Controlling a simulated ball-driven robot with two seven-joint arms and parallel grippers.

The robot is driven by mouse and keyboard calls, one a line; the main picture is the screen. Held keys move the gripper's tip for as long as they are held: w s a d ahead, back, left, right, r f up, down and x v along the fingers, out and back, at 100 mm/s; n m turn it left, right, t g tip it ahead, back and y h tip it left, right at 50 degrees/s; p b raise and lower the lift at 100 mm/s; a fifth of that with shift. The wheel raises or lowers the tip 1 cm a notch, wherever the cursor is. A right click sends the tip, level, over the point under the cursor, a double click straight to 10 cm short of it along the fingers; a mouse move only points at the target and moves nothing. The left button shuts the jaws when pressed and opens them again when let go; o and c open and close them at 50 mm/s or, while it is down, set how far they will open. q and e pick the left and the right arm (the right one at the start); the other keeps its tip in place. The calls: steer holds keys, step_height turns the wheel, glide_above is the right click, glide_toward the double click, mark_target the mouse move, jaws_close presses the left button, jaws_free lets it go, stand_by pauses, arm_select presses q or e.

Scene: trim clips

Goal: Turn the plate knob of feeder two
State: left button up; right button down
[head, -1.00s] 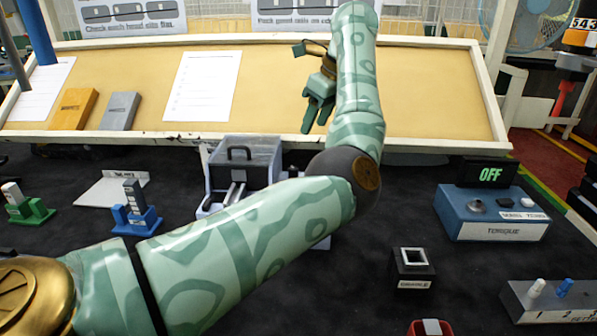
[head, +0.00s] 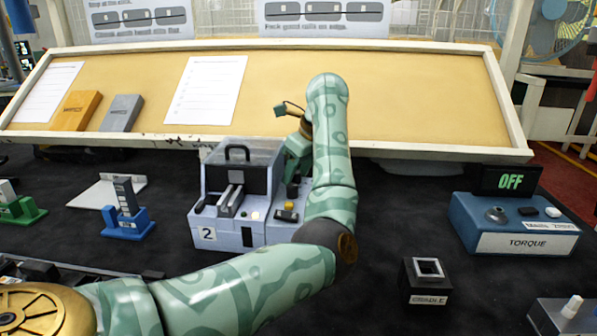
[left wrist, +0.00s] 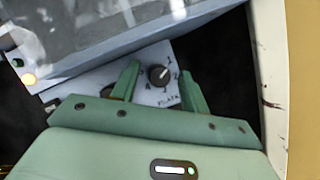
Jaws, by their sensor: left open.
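Feeder two (head: 222,236), a pale grey-blue box with a clear lid and a "2" label, stands on the dark table in the head view. Its plate knob (left wrist: 158,75) is small, round and black with a white pointer mark toward the upper right. It sits on a pale panel lettered "PLATE". My left gripper (left wrist: 159,82) is open, its two green fingers on either side of the knob with visible gaps. In the head view my left gripper (head: 297,158) is at the feeder's back right, partly hidden by my forearm, which also hides the knob. My right gripper is not in view.
A blue torque box (head: 515,226) with an "OFF" display stands at the right. A black cradle (head: 426,284) sits front right. Blue (head: 127,221) and green (head: 18,208) clip stands are at the left. A sloped tan board (head: 400,100) runs behind the feeder.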

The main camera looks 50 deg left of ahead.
arm_select(q)
jaws_close()
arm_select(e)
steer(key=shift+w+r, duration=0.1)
arm_select(q)
steer(key=shift+s+r+m+t+p, duration=0.1)
steer(key=shift+m+t+p, duration=0.2)
steer(key=shift+m+p, duration=0.45)
steer(key=shift+s+r+m+t+p, duration=0.1)
steer(key=shift+m+t+p, duration=0.3)
steer(key=shift+m, duration=0.45)
steer(key=shift+m+p, duration=0.8)
steer(key=shift+f+m+t+p, duration=0.1)
steer(key=shift+m+t+p, duration=0.3)
steer(key=shift+m, duration=0.1)
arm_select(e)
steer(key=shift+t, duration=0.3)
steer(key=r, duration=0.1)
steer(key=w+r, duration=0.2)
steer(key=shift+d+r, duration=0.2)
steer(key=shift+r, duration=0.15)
arm_select(q)
steer(key=shift+f, duration=0.1)
jaws_free()
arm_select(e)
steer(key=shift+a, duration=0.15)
